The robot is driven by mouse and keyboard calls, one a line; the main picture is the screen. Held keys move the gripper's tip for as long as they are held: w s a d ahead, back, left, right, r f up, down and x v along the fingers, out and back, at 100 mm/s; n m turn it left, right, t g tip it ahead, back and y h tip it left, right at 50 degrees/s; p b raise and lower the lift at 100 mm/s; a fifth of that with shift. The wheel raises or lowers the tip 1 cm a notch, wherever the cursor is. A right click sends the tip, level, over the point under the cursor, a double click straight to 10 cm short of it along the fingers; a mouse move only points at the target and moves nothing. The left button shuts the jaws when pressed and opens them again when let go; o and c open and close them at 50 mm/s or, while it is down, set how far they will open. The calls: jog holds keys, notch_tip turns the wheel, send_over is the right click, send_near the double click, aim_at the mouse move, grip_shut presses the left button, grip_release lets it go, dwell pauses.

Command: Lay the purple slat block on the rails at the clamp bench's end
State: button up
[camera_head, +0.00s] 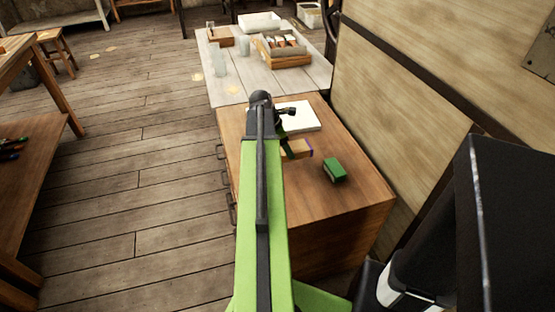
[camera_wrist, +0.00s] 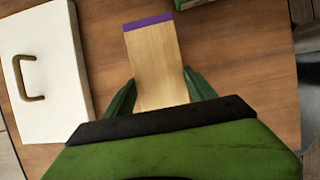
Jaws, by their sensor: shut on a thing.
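The purple slat block is a pale wooden block with a purple band across its far end. In the wrist view the block (camera_wrist: 153,55) lies between the two dark green fingers of my gripper (camera_wrist: 160,84), which is shut on its sides. Its near end is hidden by the gripper body. In the head view the block (camera_head: 297,149) shows partly beside my arm, over the brown cabinet top; I cannot tell whether it touches the top. My gripper (camera_head: 284,146) is mostly hidden there. I cannot make out the clamp bench's rails in either view.
A white lidded box with a brown handle (camera_wrist: 50,75) is left of the block. A pale table (camera_head: 228,92) behind holds a tray of items (camera_head: 284,50) and glasses. A wooden panel borders the right.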

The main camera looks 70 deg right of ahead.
jog(key=shift+w+d+f, duration=0.2)
jog(key=shift+d+f, duration=0.1)
jog(key=shift+d, duration=0.1)
jog(key=shift+a, duration=0.1)
notch_tip(320, 180, down, 4)
jog(key=b, duration=0.3)
jog(key=shift+r+b, duration=0.15)
jog(key=shift+b, duration=0.25)
jog(key=shift+w+f, duration=0.1)
jog(key=shift+f, duration=0.15)
jog(key=shift+w+a+r, duration=0.1)
jog(key=shift+r, duration=0.15)
jog(key=shift+f, duration=0.25)
jog(key=o, duration=1.7)
jog(key=shift+r, duration=0.1)
